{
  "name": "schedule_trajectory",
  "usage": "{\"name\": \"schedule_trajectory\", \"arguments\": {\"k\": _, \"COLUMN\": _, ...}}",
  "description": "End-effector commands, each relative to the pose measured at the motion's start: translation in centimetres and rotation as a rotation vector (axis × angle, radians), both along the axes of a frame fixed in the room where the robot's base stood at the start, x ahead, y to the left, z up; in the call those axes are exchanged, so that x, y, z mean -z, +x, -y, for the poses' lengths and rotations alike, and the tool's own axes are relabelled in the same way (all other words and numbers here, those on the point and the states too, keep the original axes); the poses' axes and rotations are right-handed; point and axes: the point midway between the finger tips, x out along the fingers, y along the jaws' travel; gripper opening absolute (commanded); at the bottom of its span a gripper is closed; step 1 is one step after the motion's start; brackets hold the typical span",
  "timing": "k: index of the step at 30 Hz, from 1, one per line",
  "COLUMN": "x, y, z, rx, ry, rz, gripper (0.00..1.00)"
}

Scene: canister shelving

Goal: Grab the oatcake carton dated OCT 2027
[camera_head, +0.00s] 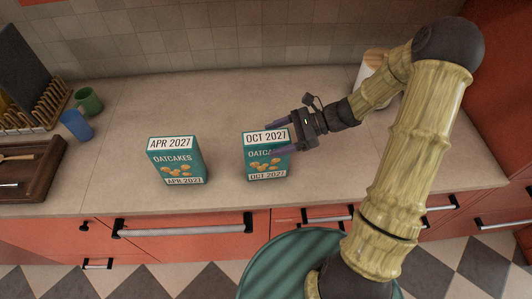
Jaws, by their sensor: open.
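Two teal oatcake cartons stand upright on the countertop (225,110) in the head view. The carton dated OCT 2027 (267,173) is at the middle, and the carton dated APR 2027 (178,172) stands to its left with a gap between them. My gripper (276,137) comes in from the right at the OCT 2027 carton. Its fingers are apart, one at the carton's upper back and one across its front face, partly hiding the word on it. I cannot tell whether the fingers touch the carton.
A blue cup (76,125), a green mug (89,101), a wooden dish rack (40,108) and a brown tray (48,180) are at the left. A white cylinder with a wooden top (373,62) stands behind my arm. The counter's front edge is just before the cartons.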

Motion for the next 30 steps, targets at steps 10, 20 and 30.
{"name": "schedule_trajectory", "arguments": {"k": 10, "x": 0.72, "y": -0.12, "z": -1.66, "rx": 0.001, "ry": 0.000, "rz": 0.000, "gripper": 0.73}}
{"name": "schedule_trajectory", "arguments": {"k": 20, "x": 0.69, "y": -0.10, "z": -1.62, "rx": 0.001, "ry": 0.000, "rz": 0.000, "gripper": 0.73}}
{"name": "schedule_trajectory", "arguments": {"k": 30, "x": 0.69, "y": -0.10, "z": -1.62, "rx": 0.001, "ry": 0.000, "rz": 0.000, "gripper": 0.10}}
